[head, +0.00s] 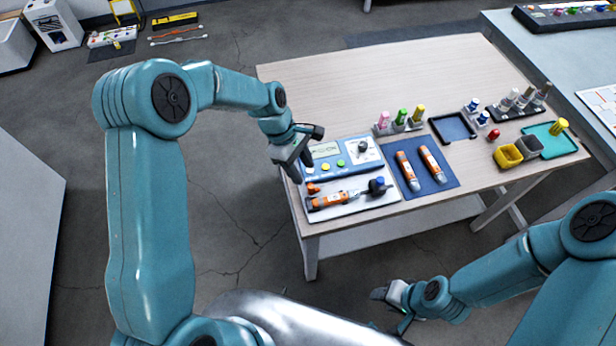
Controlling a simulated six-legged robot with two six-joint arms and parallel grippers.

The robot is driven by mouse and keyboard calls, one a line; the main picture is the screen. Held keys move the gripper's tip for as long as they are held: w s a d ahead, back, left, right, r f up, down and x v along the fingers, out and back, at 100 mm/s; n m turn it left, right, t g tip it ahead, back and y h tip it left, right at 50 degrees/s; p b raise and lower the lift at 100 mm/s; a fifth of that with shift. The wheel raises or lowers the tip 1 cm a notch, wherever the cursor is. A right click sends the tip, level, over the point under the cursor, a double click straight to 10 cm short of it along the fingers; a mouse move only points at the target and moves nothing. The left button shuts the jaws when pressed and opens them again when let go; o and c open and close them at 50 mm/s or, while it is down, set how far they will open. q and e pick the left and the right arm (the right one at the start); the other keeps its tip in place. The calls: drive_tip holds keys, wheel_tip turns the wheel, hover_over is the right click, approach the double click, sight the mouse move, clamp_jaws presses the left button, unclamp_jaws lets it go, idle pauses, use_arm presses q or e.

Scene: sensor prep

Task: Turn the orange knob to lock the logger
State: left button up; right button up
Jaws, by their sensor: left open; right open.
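A small orange knob-like piece (312,188) is at the left end of a white board (352,209) near the table's front left corner. An orange and dark logger (328,201) lies on that board just below it. My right gripper (390,302) is open and low, in front of the table and away from the objects.
A blue meter (345,168) with a display and buttons sits behind the board, close to my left gripper. Two orange loggers (408,171) (432,164) lie on a blue mat (427,188). Coloured bottles, trays and yellow and grey cups stand further right. The table's back left (340,95) is clear.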

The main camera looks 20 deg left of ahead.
sight(310, 185)
use_arm(q)
drive_tip(key=shift+x, duration=2.65)
drive_tip(key=shift+w+a, duration=0.1)
drive_tip(key=shift+w, duration=0.05)
drive_tip(key=shift+c, duration=0.3)
clamp_jaws()
